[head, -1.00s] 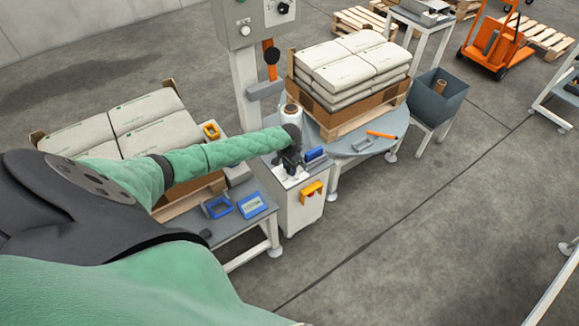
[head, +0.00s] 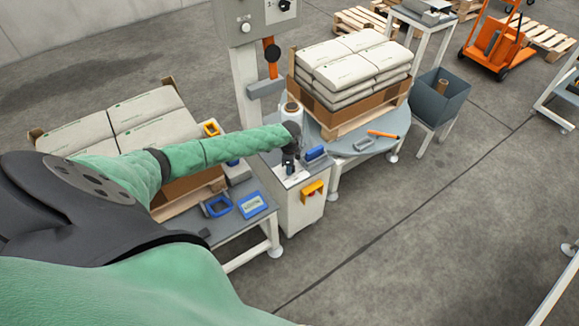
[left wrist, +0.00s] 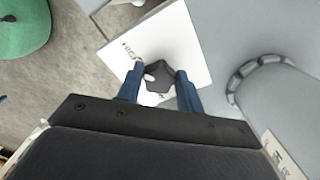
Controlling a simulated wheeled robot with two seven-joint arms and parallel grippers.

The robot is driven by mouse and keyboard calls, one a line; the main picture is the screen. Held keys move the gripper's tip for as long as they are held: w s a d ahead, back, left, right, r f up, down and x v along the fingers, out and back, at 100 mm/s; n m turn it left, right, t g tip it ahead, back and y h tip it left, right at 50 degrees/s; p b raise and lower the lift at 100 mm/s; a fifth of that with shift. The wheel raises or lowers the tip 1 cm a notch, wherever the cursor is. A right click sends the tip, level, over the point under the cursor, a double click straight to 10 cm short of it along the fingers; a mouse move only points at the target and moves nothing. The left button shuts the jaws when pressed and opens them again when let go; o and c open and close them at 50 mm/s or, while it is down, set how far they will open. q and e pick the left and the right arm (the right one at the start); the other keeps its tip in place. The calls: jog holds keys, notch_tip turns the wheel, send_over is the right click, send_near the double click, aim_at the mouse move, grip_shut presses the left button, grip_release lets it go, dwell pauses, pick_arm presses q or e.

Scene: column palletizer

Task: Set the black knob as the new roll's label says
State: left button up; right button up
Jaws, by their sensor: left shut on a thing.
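The black knob (left wrist: 160,77) sits on a white plate (left wrist: 186,30) in the left wrist view. Partly readable lettering, starting "HIG", is by the plate's left edge; a mark below the knob is too small to read. My left gripper (left wrist: 159,88) has its two blue fingers on either side of the knob, shut on it. In the head view my left gripper (head: 289,167) is over the white cabinet (head: 300,212) and hides the knob. A film roll (head: 291,112) with a brown core stands behind my left wrist; no readable label shows on it. My right gripper is out of view.
A grey control box (head: 255,20) stands on a post behind the cabinet. A round table (head: 372,142) carries stacked sacks and an orange-handled tool. A side table (head: 236,228) holds blue-framed items. A grey bin (head: 450,100) holds a brown core.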

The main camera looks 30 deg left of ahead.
pick_arm(q)
jog(key=shift+w+m, duration=0.1)
jog(key=shift+m, duration=0.3)
jog(key=o, duration=1)
jog(key=shift+r+b, duration=0.3)
jog(key=shift+r, duration=0.2)
jog(key=shift+r+b, duration=0.85)
jog(key=shift+r, duration=2.6)
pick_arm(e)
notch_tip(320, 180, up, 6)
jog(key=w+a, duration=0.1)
